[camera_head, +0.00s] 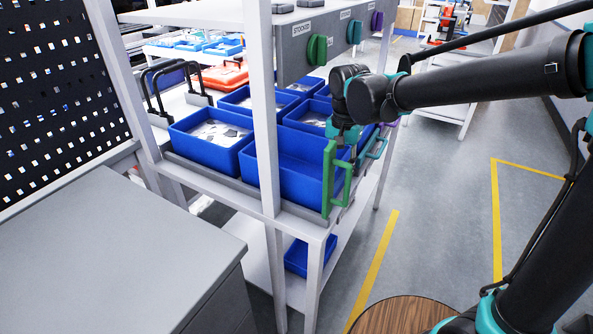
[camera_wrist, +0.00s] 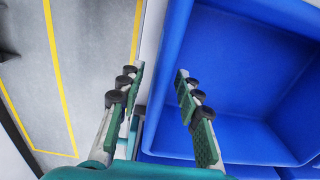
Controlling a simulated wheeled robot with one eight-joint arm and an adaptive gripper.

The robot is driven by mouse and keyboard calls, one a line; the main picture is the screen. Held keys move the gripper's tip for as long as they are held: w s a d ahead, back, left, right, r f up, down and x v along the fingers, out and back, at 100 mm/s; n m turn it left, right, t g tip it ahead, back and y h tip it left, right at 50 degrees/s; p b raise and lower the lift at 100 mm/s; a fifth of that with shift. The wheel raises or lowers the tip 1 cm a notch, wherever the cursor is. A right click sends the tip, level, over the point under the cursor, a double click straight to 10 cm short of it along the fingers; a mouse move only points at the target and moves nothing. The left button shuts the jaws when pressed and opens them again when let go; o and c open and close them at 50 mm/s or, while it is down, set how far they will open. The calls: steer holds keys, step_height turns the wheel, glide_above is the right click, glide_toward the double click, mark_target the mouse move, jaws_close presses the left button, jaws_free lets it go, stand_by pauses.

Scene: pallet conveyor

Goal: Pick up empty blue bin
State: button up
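The empty blue bin (camera_head: 285,168) stands at the near end of the rack shelf, with a bare floor and walls. It fills the right of the wrist view (camera_wrist: 245,75). My gripper (camera_head: 346,148) is at the bin's right end in the head view, its fingertips partly hidden. In the wrist view my gripper (camera_wrist: 160,73) is open and empty. One finger is over the inside of the bin and the other is outside, with the bin's wall between them. The fingers appear apart from the wall.
A green bracket (camera_head: 331,180) stands at the shelf's edge beside the bin. Blue bins with white parts (camera_head: 207,143) crowd around it. A rack post (camera_head: 266,110) rises in front. Another blue bin (camera_head: 310,257) sits below. The floor (camera_head: 440,220) at right is clear.

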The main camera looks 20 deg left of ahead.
steer(key=shift+f, duration=1.25)
steer(key=shift+c, duration=0.4)
jaws_close()
